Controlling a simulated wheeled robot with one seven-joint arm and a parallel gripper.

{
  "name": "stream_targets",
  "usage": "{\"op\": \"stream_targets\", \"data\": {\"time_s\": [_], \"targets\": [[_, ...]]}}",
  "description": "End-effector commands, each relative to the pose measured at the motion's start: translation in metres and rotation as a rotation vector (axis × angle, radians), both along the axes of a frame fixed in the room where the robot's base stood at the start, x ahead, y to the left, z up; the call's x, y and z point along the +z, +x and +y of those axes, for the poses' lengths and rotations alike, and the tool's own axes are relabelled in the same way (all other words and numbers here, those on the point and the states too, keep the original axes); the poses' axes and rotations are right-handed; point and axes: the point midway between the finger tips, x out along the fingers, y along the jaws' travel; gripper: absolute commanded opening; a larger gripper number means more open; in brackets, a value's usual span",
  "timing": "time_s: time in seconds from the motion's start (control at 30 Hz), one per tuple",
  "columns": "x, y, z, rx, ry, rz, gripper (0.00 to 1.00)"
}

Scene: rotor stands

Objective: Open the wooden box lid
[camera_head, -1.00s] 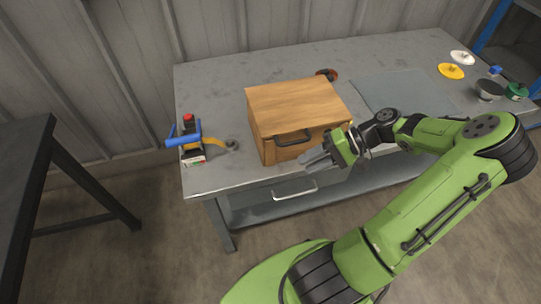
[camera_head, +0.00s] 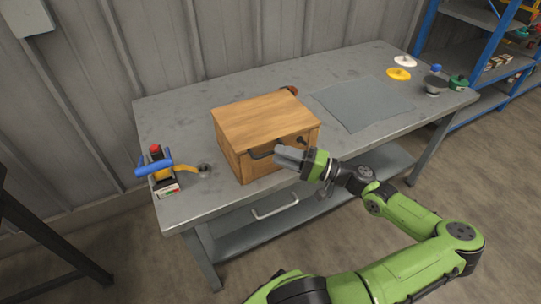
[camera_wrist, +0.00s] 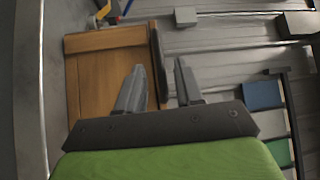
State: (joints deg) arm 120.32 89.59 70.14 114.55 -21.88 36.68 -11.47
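The wooden box (camera_head: 232,155) stands on the grey workbench with its lid (camera_head: 265,117) closed flat on top. A dark bar handle (camera_head: 260,154) runs along the upper front of the box; my gripper hides part of it. My gripper (camera_head: 281,155) is at the front of the box, close to the handle. In the wrist view the box (camera_wrist: 95,75) fills the left side and the handle (camera_wrist: 160,60) shows beyond and between my gripper's two fingers (camera_wrist: 160,75). The fingers are apart; I cannot see contact with the handle.
The workbench (camera_head: 190,105) has a drawer handle (camera_head: 275,207) below its front edge. A blue and yellow tool (camera_head: 155,168) is left of the box. A grey mat (camera_head: 362,103) and several discs and small parts lie to the right. A dark table (camera_head: 40,235) stands at lower left.

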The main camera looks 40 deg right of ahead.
Motion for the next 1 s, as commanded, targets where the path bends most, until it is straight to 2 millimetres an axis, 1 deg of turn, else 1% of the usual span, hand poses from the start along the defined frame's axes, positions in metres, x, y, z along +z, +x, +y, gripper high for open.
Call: {"op": "stream_targets", "data": {"time_s": [0.03, 0.1, 0.2, 0.3, 0.5, 0.73, 1.0], "targets": [[0.0, 0.009, 0.007, 0.005, 0.0, -0.002, 0.36], [0.001, 0.02, 0.012, 0.005, 0.0, -0.002, 0.36], [0.003, 0.029, 0.017, 0.003, 0.001, 0.0, 0.36], [0.004, 0.033, 0.019, 0.001, 0.001, 0.001, 0.36], [0.005, 0.033, 0.018, 0.0, 0.0, 0.001, 0.36], [0.005, 0.033, 0.018, 0.0, 0.0, 0.001, 0.01], [0.005, 0.032, 0.018, 0.0, 0.0, 0.001, 0.0]]}}
